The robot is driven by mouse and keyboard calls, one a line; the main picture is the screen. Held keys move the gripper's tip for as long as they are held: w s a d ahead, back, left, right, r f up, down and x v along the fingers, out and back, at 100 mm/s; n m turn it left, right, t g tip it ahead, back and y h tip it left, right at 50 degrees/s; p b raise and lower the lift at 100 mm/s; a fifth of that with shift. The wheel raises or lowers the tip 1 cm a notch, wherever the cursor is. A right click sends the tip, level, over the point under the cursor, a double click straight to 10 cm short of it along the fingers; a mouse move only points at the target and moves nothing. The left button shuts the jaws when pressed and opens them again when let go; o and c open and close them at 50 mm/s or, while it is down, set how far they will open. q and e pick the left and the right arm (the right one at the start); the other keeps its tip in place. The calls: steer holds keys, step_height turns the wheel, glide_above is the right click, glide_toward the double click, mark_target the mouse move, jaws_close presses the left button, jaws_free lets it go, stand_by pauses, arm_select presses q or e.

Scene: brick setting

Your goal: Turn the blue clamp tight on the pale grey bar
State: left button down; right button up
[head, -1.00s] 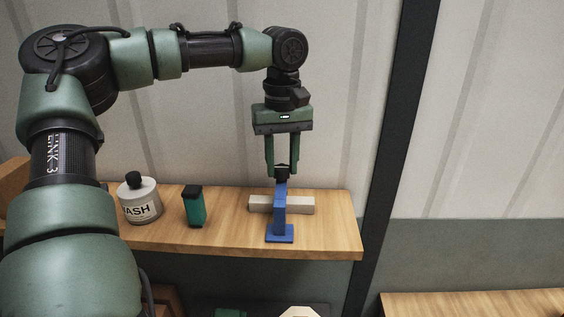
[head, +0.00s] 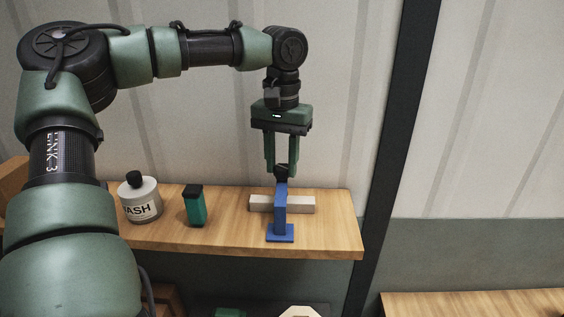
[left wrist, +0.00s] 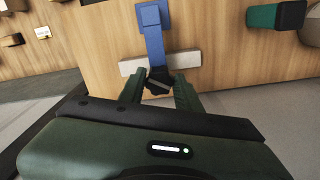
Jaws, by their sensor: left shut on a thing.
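The blue clamp (head: 280,213) stands upright on the wooden shelf, its flat foot at the front. The pale grey bar (head: 301,204) lies crosswise on the shelf, passing behind the clamp's upright in the head view. My left gripper (head: 282,172) points straight down above the clamp, shut on the black knob at the clamp's top. In the left wrist view the fingers (left wrist: 159,88) sit on both sides of the dark knob (left wrist: 158,80), with the blue clamp (left wrist: 154,38) and the bar (left wrist: 184,60) beyond. The clamp's grip on the bar is partly hidden. My right gripper is not in view.
A white jar with a black lid (head: 140,200) and a green container with a black cap (head: 195,207) stand left of the clamp on the shelf (head: 335,230). A dark post (head: 393,130) rises right of the shelf. Another wooden surface (head: 470,303) is at lower right.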

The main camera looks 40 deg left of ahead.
arm_select(q)
steer(key=m, duration=0.5)
steer(key=shift+a+r+m, duration=0.1)
steer(key=shift+m, duration=0.2)
steer(key=m, duration=0.5)
steer(key=shift+w+a, duration=0.1)
steer(key=m, duration=0.6)
steer(key=shift+m, duration=0.4)
steer(key=m, duration=0.5)
steer(key=shift+w, duration=0.1)
steer(key=c, duration=1)
jaws_free()
